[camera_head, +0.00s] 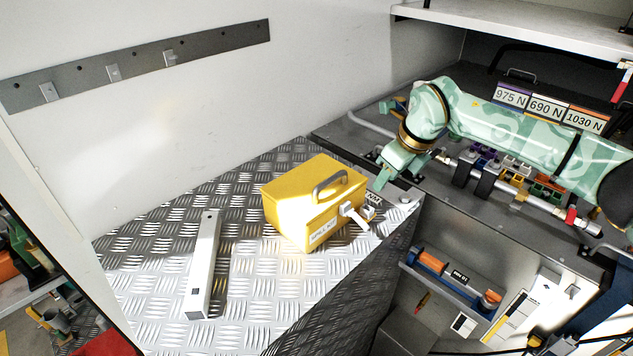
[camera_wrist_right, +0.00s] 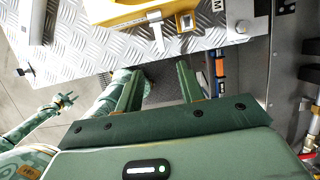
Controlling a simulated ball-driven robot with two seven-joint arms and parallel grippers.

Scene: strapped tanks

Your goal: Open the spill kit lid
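The spill kit is a yellow box (camera_head: 305,205) with a grey carrying handle (camera_head: 330,186) on its lid and a label on its front. Its lid looks shut. A pale T-shaped latch (camera_head: 352,213) sticks out at its front right; in the right wrist view the latch (camera_wrist_right: 155,30) shows beyond my fingers. My right gripper (camera_head: 382,180) is just right of the box, apart from it. In the right wrist view its two fingers (camera_wrist_right: 158,85) are spread with nothing between them. My left gripper (camera_wrist_right: 63,102) shows small at the left of that view, its fingers spread and empty.
The box stands on a tread-plate deck (camera_head: 255,265) with an edge at its right. A long white bar (camera_head: 203,265) lies left of the box. Labelled tanks' shelf with plates (camera_head: 545,108) and fittings is at right. A hook rail (camera_head: 140,68) is on the wall.

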